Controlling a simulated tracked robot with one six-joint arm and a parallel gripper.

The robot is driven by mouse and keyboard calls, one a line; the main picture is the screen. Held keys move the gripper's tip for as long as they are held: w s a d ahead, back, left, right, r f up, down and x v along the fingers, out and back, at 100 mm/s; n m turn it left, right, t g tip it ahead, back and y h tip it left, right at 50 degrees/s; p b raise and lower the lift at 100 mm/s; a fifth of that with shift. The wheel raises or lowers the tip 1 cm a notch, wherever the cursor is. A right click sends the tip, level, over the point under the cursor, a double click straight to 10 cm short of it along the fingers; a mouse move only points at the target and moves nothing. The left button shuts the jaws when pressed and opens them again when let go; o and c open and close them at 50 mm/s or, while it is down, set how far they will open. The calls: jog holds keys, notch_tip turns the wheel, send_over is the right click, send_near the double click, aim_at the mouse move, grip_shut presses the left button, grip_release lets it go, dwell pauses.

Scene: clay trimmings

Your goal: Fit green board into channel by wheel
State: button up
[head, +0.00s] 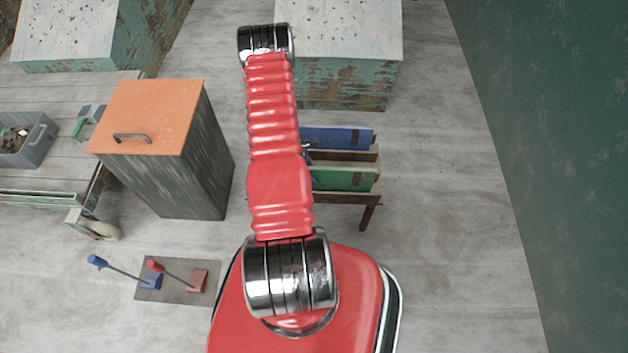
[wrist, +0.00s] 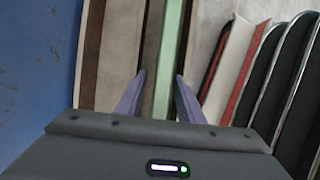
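The green board (head: 345,179) stands on edge in a low brown wooden rack (head: 343,197), partly behind my red arm in the head view. In the wrist view its pale green edge (wrist: 170,50) runs away between wooden rails. My gripper (wrist: 159,78) is open, its two fingers apart with the green edge between their tips. The edge lies closer to the right finger; I cannot tell whether they touch. A wheel (head: 94,224) sits under the cart at the left. I cannot make out a channel by it.
A blue board (head: 337,137) stands behind the green one. An orange-lidded bin (head: 152,112) stands between the cart (head: 35,182) and my arm. Blue and red levers on a floor plate (head: 176,283) are at lower left. Floor right of the rack is clear up to the green wall (head: 565,130).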

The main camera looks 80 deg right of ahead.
jog(key=shift+x, duration=1.1)
jog(key=shift+c, duration=0.3)
grip_shut()
